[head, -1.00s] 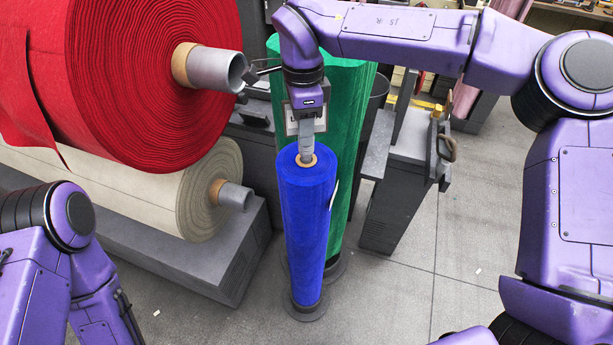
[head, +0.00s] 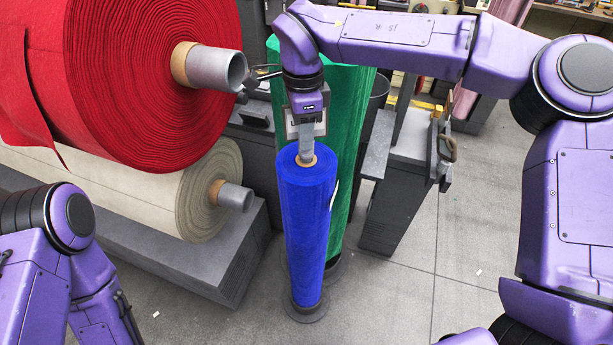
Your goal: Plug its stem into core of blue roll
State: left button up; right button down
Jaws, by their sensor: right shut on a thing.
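The blue roll (head: 306,225) stands upright on a round grey base, with a tan core ring (head: 306,161) at its top. My right gripper (head: 307,124) is directly above it, pointing down and shut on a framed sign (head: 291,128). The gripper hides most of the sign's pale face. A grey stem-like piece (head: 307,150) runs down from there to the core opening. Its lower end appears to be inside the ring, but I cannot tell how deep. My left gripper is outside the view; only part of that arm shows at lower left.
A green roll (head: 347,150) stands close behind the blue one. A large red roll (head: 150,80) and a cream roll (head: 195,190) lie on a rack at left, their core tubes pointing this way. A grey stand (head: 385,215) is at right. Floor at front right is clear.

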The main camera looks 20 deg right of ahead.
jog(key=shift+f, duration=0.6)
dwell(0.4)
jog(key=c, duration=0.7)
grip_release()
jog(key=shift+c, duration=0.9)
jog(key=shift+c, duration=0.8)
jog(key=o, duration=0.6)
